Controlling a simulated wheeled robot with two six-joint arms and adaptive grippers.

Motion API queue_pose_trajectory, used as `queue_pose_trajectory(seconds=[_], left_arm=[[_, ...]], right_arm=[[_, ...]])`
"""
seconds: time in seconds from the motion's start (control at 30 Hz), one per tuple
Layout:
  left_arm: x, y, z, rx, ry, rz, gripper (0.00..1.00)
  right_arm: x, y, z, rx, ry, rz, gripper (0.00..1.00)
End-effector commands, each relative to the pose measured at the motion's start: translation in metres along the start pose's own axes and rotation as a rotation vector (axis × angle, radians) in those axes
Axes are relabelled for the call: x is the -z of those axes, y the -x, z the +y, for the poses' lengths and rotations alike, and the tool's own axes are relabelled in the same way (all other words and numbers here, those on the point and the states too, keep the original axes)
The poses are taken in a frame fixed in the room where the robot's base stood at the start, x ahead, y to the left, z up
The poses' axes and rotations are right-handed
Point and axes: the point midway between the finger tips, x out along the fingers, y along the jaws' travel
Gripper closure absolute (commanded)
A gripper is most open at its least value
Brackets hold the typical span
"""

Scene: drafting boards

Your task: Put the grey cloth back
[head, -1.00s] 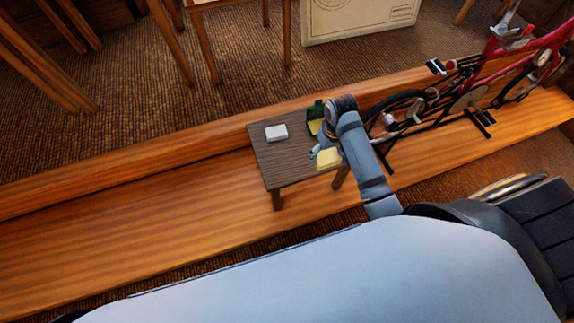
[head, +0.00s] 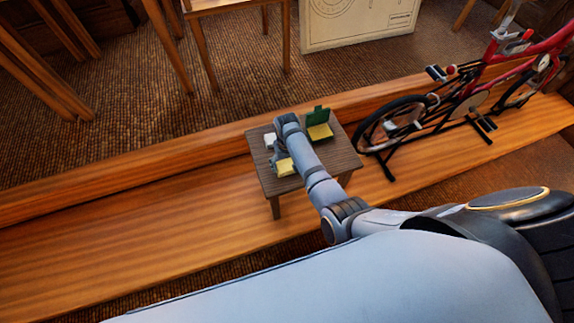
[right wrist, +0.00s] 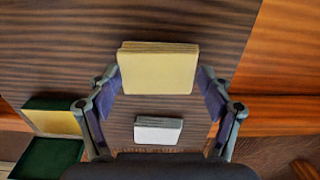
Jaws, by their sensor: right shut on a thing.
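My right gripper (right wrist: 158,85) is shut on a pale yellow block with layered edges (right wrist: 158,72), which sits between its fingertips. In the head view this yellow block (head: 287,167) shows beside my gripper (head: 281,160), over the left part of the small dark table (head: 330,164). I cannot tell whether it touches the tabletop. My left gripper is not in view.
A green open holder (head: 320,115) with a yellow piece (head: 320,132) stands at the table's back right. A red bicycle (head: 510,68) on a stand is to the right. The wooden platform (head: 120,237) left of the table is clear.

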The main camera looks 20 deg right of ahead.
Motion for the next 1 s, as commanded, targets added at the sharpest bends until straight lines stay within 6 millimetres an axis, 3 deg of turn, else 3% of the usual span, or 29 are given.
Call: queue_pose_trajectory(seconds=[0.1,0.43,0.47,0.6,1.0], left_arm=[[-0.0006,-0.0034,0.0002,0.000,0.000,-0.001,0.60],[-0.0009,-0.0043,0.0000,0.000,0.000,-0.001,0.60],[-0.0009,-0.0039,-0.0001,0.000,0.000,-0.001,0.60],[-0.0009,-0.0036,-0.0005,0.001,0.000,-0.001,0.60],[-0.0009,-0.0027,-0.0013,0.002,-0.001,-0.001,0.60]], right_arm=[[0.0005,-0.0102,-0.0001,0.001,-0.001,0.002,0.46],[0.0003,-0.0130,0.0002,0.001,-0.001,0.002,0.46],[0.0003,-0.0126,0.0002,0.001,-0.001,0.002,0.18],[0.0002,-0.0123,0.0003,0.001,-0.001,0.002,0.00],[0.0002,-0.0105,0.0003,0.001,-0.001,0.002,0.00]])
